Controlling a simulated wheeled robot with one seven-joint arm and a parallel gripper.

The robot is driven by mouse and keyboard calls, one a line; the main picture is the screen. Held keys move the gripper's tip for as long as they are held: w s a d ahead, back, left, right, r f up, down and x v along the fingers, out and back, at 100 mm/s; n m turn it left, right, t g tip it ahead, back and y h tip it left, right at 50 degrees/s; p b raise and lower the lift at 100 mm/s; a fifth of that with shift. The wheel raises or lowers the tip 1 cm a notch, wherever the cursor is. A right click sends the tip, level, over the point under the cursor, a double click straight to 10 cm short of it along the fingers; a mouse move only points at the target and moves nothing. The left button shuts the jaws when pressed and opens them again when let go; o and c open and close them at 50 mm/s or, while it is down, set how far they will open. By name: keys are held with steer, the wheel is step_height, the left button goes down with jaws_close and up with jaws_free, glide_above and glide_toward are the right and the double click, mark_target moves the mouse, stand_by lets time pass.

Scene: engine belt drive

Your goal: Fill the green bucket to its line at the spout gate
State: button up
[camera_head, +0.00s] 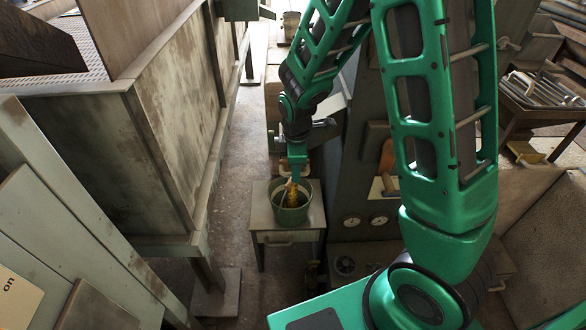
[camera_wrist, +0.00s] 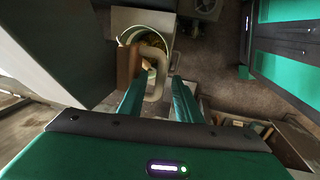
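The green bucket (camera_head: 291,214) stands upright on a small table below my gripper in the head view. Something golden yellow shows in it; its line and fill level cannot be made out. In the wrist view the bucket is partly hidden behind a beige bent handle (camera_wrist: 158,62) and a brown block (camera_wrist: 128,64), which seem to belong to the spout gate. My gripper (camera_wrist: 160,84) has its two green fingers apart, with the handle between them. I cannot tell whether either finger touches it. In the head view my gripper (camera_head: 296,176) is small and its fingertips are unclear.
The small table (camera_head: 261,217) bears the bucket. A large worn metal bin (camera_head: 180,110) stands to the left, with a floor aisle (camera_head: 232,165) between. A panel with gauges (camera_head: 352,221) is to the right. A bench with metal bars (camera_head: 541,88) is at upper right.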

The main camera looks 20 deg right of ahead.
step_height(320, 180, up, 10)
steer(key=s, duration=0.1)
steer(key=shift+s+a, duration=0.3)
steer(key=shift+s, duration=0.05)
steer(key=shift+c, duration=0.7)
steer(key=c, duration=0.5)
steer(key=shift+g+y, duration=0.3)
steer(key=shift+g, duration=0.6)
steer(key=f, duration=0.5)
steer(key=shift+s+a, duration=0.1)
steer(key=shift+s, duration=0.1)
jaws_close()
step_height(320, 180, down, 8)
steer(key=shift+r, duration=0.2)
